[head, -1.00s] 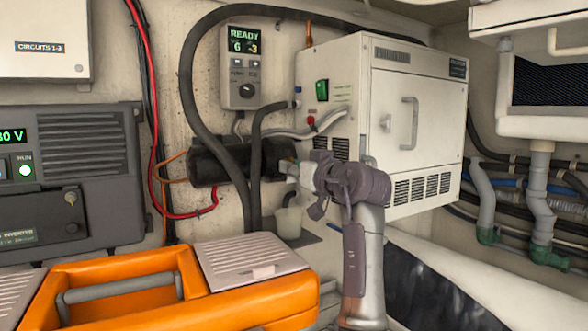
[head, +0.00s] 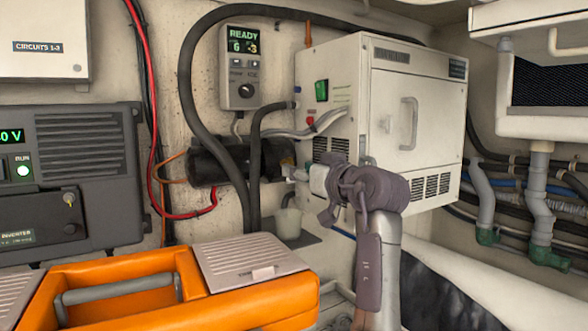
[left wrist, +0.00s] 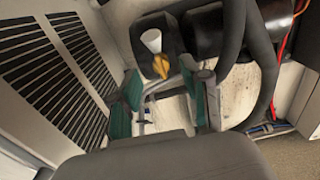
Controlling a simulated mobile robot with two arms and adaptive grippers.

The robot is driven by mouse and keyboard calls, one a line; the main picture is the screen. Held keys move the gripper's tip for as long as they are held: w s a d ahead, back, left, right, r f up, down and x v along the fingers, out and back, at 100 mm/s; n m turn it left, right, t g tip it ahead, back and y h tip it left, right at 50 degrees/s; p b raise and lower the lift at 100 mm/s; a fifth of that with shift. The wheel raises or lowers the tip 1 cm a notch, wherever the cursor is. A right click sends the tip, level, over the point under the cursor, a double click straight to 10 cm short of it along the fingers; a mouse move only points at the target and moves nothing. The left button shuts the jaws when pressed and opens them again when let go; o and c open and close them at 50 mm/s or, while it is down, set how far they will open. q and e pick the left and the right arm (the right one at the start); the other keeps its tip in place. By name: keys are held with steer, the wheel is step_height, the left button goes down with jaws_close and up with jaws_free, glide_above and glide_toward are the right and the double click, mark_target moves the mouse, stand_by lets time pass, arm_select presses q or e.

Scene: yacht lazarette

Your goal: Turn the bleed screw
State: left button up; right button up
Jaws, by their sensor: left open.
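A yellow pointed piece (left wrist: 160,66), which looks like the bleed screw, sits on a dark block at the end of the black cylinder (left wrist: 205,30) in the left wrist view. A small white cone (left wrist: 151,40) stands beside it. In the head view the black cylinder (head: 208,165) is mounted on the wall, and the screw is too small to make out. My left gripper (head: 290,172) is at the cylinder's right end. In the left wrist view its green-padded fingers (left wrist: 160,78) are open, with the yellow piece beyond and between their tips. No contact is visible. My right gripper is not in view.
A white vented cabinet (head: 385,120) stands close to the right of my gripper. Dark hoses (head: 188,85) loop around the cylinder. A small pale cup (head: 288,222) stands below it. An orange toolbox (head: 215,305) is in front. A control panel (head: 242,68) reads READY.

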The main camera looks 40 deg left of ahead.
arm_select(q)
steer(key=v, duration=0.8)
steer(key=shift+d, duration=0.25)
steer(key=shift+s, duration=0.1)
